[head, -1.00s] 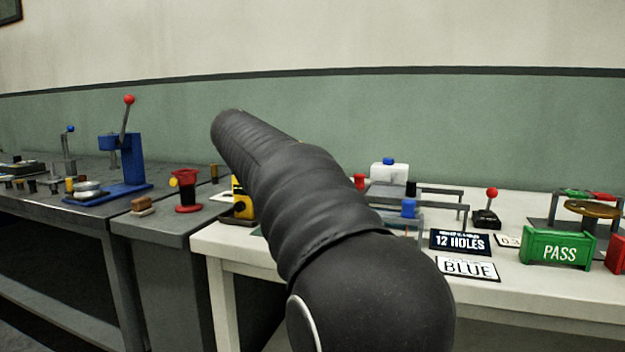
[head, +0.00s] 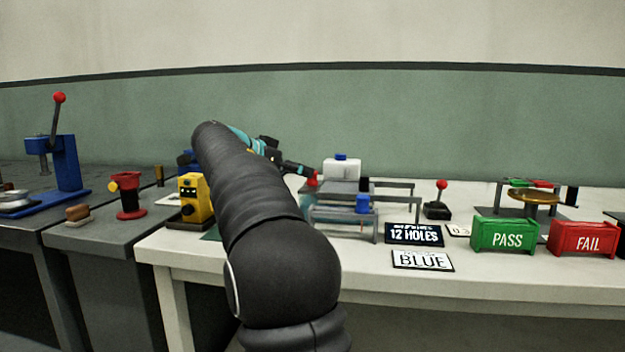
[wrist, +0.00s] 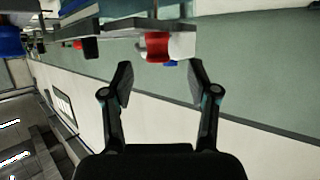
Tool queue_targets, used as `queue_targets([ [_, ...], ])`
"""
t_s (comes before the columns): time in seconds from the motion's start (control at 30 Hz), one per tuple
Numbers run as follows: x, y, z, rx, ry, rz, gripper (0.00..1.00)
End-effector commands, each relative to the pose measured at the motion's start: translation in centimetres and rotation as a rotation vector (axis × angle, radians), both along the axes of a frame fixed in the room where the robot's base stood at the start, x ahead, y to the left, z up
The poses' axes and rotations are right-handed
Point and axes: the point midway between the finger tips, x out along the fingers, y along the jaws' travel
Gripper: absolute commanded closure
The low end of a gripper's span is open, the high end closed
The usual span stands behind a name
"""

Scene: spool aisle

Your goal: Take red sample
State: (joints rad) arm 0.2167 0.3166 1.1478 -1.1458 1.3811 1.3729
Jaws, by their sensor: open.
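The red sample (head: 312,179) is a small red piece at the left end of the grey rack (head: 345,187) on the white table. It also shows in the wrist view (wrist: 158,46), ahead of the fingers and roughly between them. My gripper (wrist: 163,84) is open and empty, with a gap between its fingers and the red piece. In the head view, my gripper's dark fingers (head: 298,169) show just left of the red sample. My arm hides part of the table in front of it.
A black sample (head: 364,184) and a blue sample (head: 362,204) sit right of the red one. A white container (head: 342,168) with a blue cap stands behind. A yellow device (head: 195,198) stands left. Signs (head: 414,234) lie in front.

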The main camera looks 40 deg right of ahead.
Motion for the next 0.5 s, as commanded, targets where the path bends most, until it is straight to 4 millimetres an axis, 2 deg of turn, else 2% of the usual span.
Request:
queue_targets([
  [0.17, -0.1, -0.9, -0.4, 0.0, 0.001, -0.003, 0.4],
  [0.5, -0.2, -4.8, -2.1, 0.0, 0.0, -0.003, 0.4],
])
